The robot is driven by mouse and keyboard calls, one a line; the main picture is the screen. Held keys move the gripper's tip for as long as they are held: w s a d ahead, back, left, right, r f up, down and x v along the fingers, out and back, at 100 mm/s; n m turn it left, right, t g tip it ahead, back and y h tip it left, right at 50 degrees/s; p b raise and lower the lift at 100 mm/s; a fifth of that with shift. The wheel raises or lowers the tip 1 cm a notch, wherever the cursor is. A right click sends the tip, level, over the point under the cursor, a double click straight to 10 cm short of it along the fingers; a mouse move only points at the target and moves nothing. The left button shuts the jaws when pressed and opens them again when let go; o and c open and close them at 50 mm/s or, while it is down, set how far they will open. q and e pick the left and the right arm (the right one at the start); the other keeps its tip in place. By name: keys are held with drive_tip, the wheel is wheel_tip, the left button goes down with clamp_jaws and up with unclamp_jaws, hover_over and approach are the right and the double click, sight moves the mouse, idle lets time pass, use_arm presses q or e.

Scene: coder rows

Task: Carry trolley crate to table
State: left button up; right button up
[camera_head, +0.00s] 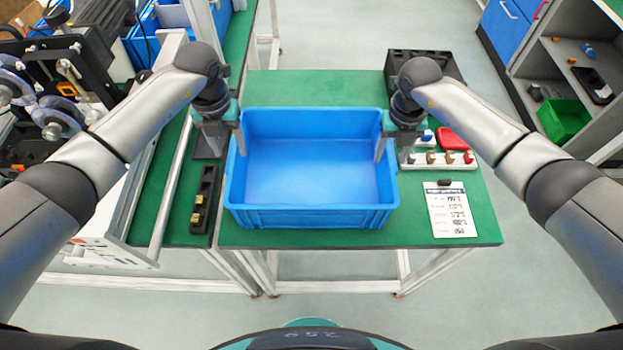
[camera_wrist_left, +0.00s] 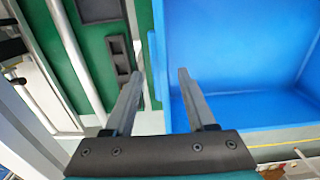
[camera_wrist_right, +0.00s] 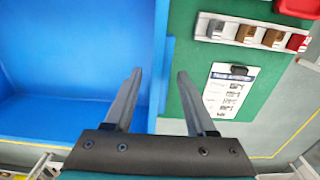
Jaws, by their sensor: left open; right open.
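An empty blue crate (camera_head: 312,217) sits on the green-topped table (camera_head: 330,88). My left gripper (camera_head: 228,150) is open at the crate's left wall, and my right gripper (camera_head: 392,148) is open at its right wall. In the left wrist view the left fingers (camera_wrist_left: 158,92) stand apart, with the crate's left wall (camera_wrist_left: 172,60) between them. In the right wrist view the right fingers (camera_wrist_right: 158,92) stand on either side of the crate's right wall (camera_wrist_right: 160,60). No trolley can be made out for certain.
A white strip of small parts (camera_head: 440,158), a red case (camera_head: 453,138) and a printed sheet (camera_head: 451,212) lie right of the crate. A black tray (camera_head: 204,200) lies to its left. A black box (camera_head: 430,60) stands behind my right gripper. Shelves with a green bin (camera_head: 565,118) stand far right.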

drive_tip(key=shift+r, duration=0.2)
use_arm(q)
wheel_tip(320, 180, up, 9)
use_arm(e)
wheel_tip(320, 180, up, 12)
drive_tip(key=shift+f, duration=0.15)
idle(0.7)
